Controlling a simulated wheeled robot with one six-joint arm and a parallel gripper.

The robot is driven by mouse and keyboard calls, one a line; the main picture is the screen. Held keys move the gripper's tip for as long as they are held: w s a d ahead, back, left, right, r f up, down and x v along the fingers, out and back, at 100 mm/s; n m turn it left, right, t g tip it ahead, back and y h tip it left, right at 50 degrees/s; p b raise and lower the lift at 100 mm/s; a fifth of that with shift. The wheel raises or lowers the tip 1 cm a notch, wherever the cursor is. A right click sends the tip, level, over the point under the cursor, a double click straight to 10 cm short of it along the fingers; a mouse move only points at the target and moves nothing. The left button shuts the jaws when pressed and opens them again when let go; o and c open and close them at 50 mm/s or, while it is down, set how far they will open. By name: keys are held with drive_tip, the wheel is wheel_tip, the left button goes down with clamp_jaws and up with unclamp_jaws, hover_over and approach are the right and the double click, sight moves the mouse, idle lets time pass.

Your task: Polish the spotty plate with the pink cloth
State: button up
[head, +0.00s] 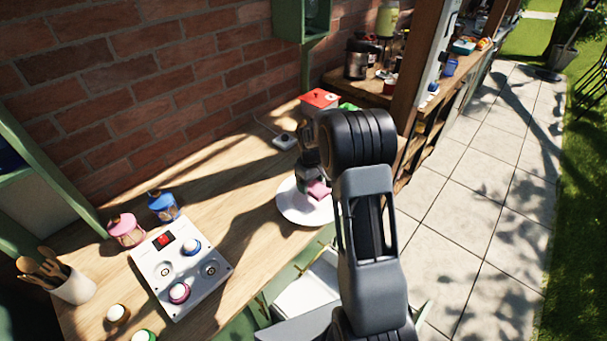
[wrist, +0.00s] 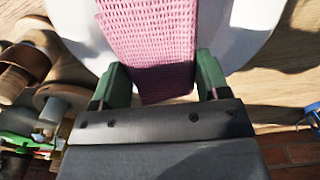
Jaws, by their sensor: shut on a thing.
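The white plate (head: 296,209) lies on the wooden table near its front edge, partly hidden by my arm. In the wrist view the plate (wrist: 78,24) fills the top on both sides of the cloth. I cannot make out spots on the part that shows. The pink cloth (head: 319,192) is over the plate; in the wrist view its woven face (wrist: 150,45) shows clearly. My gripper (head: 309,181) is shut on the cloth, with a green finger on each side of it in the wrist view (wrist: 153,82). I cannot tell whether the cloth touches the plate.
A red-lidded box (head: 319,98) and a white block with a cord (head: 284,141) stand behind the plate. A knobbed panel (head: 180,268), a pink jar (head: 126,230), a blue jar (head: 163,206) and a utensil pot (head: 74,284) stand left. The tabletop between panel and plate is clear.

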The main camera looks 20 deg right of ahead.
sight(310, 196)
drive_tip(key=shift+r+p, duration=1.3)
drive_tip(key=shift+r, duration=1)
drive_tip(key=shift+f, duration=0.15)
drive_tip(key=shift+f+b, duration=3.05)
drive_tip(key=shift+f, duration=1.1)
drive_tip(key=o, duration=0.8)
drive_tip(key=shift+r, duration=0.15)
wheel_tip(310, 196, up, 14)
drive_tip(key=shift+f+b, duration=0.2)
drive_tip(key=shift+b, duration=0.2)
